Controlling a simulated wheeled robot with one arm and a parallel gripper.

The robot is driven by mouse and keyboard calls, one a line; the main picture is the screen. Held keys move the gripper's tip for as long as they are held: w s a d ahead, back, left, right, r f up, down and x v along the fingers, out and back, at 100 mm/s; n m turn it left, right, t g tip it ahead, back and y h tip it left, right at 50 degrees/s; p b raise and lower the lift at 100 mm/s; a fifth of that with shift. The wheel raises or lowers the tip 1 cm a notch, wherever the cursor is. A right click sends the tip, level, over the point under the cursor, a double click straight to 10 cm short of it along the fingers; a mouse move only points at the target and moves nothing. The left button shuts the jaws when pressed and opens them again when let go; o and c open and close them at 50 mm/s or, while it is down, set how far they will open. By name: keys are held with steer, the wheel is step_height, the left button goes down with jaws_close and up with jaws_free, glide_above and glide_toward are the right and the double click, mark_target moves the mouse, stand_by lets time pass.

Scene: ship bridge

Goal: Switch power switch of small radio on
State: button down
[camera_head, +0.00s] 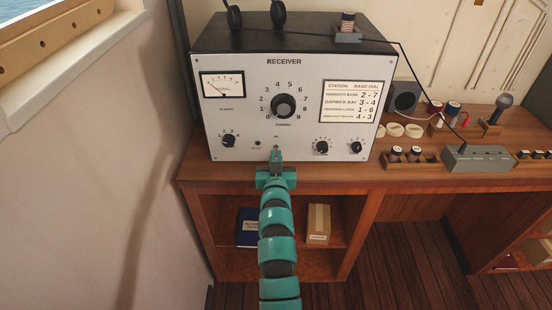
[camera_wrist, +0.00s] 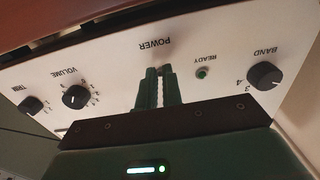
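The radio, a white-fronted box marked RECEIVER (camera_head: 233,127), stands on the wooden desk. My gripper (camera_head: 276,152) points at the lower middle of its panel. In the wrist view, which shows the panel upside down, my gripper's fingertips (camera_wrist: 160,70) are at the panel just by the POWER label (camera_wrist: 155,45). The power switch is hidden by the fingers, so its position cannot be read. The fingers are close together with a narrow pale gap between them; whether they grip the switch lever cannot be told. The READY lamp (camera_wrist: 202,72) beside them looks dark green.
The band knob (camera_wrist: 265,75) is on one side of my fingers, the volume knob (camera_wrist: 75,96) on the other. A grey switch box (camera_head: 480,159), a microphone (camera_head: 502,104) and small jars stand on the desk (camera_head: 430,176) to the right. A wall closes the left side.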

mark_target(276, 149)
steer(key=shift+r+g+p, duration=0.2)
steer(key=shift+g+p, duration=0.1)
steer(key=shift+p, duration=0.1)
steer(key=shift+r+g+p, duration=0.6)
steer(key=shift+g+p, duration=0.25)
steer(key=shift+g, duration=0.25)
steer(key=g, duration=0.1)
steer(key=r+g, duration=0.1)
steer(key=g, duration=0.1)
steer(key=shift+w+b, duration=0.1)
steer(key=shift+b, duration=0.2)
steer(key=shift+w+r+g+b, duration=0.2)
steer(key=shift+g+b, duration=0.25)
steer(key=shift+g, duration=0.45)
steer(key=shift+w+r+g+b, duration=0.1)
steer(key=shift+r+g+b, duration=0.3)
steer(key=shift+g, duration=0.5)
steer(key=c, duration=1.6)
jaws_free()
steer(key=shift+f, duration=0.1)
steer(key=shift+o, duration=0.2)
